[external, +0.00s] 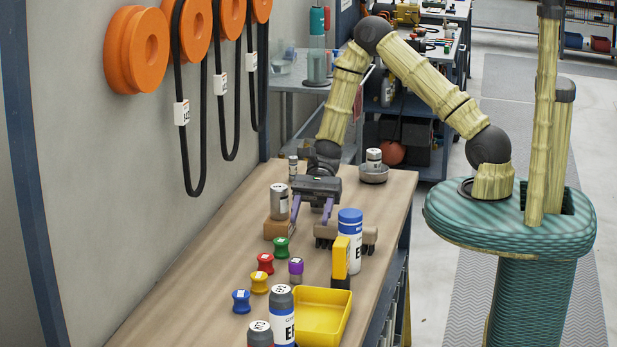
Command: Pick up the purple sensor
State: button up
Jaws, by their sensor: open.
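The purple sensor (296,268) is a small upright cylinder with a purple band and a grey lower part. It stands on the wooden bench near the middle of the external view, left of the yellow tray. My gripper (310,217) is above the bench, farther back than the sensor and apart from it. Its two purple fingers point down and are spread, with nothing seen between them. The sensor is in plain view.
Green (281,248), red (265,264), yellow (259,282) and blue (241,301) knobs stand left of the sensor. A yellow tray (341,318), a blue-capped bottle (350,258) and a grey-capped bottle (281,325) crowd its right and front. A wooden block (276,229) sits behind.

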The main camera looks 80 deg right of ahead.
jog(key=p, duration=0.2)
send_near(294, 269)
jog(key=x, duration=0.5)
jog(key=shift+s+f, duration=0.15)
jog(key=shift+s, duration=0.1)
jog(key=p+x, duration=0.1)
jog(key=x, duration=0.4)
jog(key=shift+w+a+p, duration=0.15)
jog(key=shift+w+p, duration=0.05)
jog(key=shift+p, duration=0.1)
jog(key=shift+c, duration=0.2)
jog(key=c, duration=1)
